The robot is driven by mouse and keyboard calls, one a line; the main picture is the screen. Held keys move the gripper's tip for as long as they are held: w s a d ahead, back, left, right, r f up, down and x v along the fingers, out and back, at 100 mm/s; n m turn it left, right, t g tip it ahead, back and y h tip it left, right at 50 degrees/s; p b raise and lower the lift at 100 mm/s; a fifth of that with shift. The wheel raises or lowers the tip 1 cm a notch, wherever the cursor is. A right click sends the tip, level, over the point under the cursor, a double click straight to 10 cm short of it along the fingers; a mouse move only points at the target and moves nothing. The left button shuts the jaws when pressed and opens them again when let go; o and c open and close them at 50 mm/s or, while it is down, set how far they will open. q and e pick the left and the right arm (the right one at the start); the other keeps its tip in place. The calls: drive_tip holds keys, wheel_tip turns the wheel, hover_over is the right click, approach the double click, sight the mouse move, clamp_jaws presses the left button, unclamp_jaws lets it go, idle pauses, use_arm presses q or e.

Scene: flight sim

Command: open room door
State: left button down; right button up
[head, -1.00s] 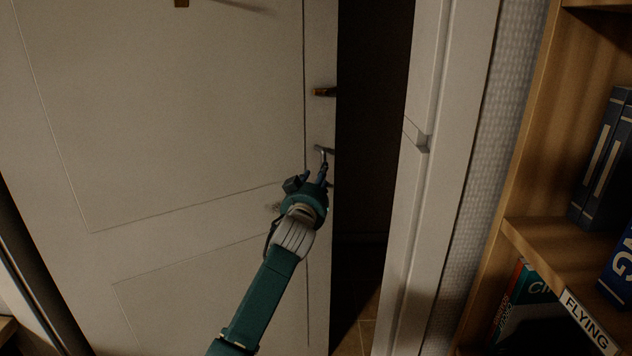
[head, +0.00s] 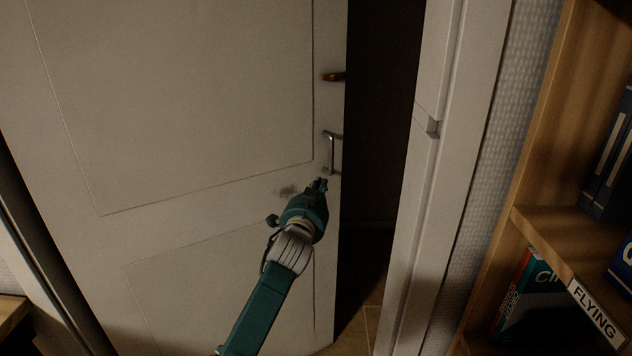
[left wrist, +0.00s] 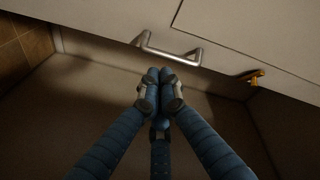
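The white panelled room door (head: 190,90) stands ajar, with a dark gap along its right edge. A silver bar handle (head: 331,152) is upright near that edge. It also shows in the left wrist view (left wrist: 167,51). My left gripper (head: 320,185) is just below the handle in the head view. In the left wrist view its blue fingers (left wrist: 160,76) are drawn together with nothing between them, and a small gap separates them from the handle. My right gripper is in neither view.
A brass latch piece (head: 334,76) sits on the door above the handle. The white door frame (head: 425,180) stands right of the dark opening. A wooden bookshelf (head: 540,215) with books and a "FLYING" label (head: 594,308) fills the right side.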

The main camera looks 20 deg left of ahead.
use_arm(q)
wheel_tip(320, 180, down, 4)
drive_tip(key=s+m, duration=0.2)
drive_tip(key=m, duration=0.8)
approach(319, 175)
drive_tip(key=w, duration=0.4)
drive_tip(key=shift+w+a, duration=0.35)
drive_tip(key=shift+a, duration=0.15)
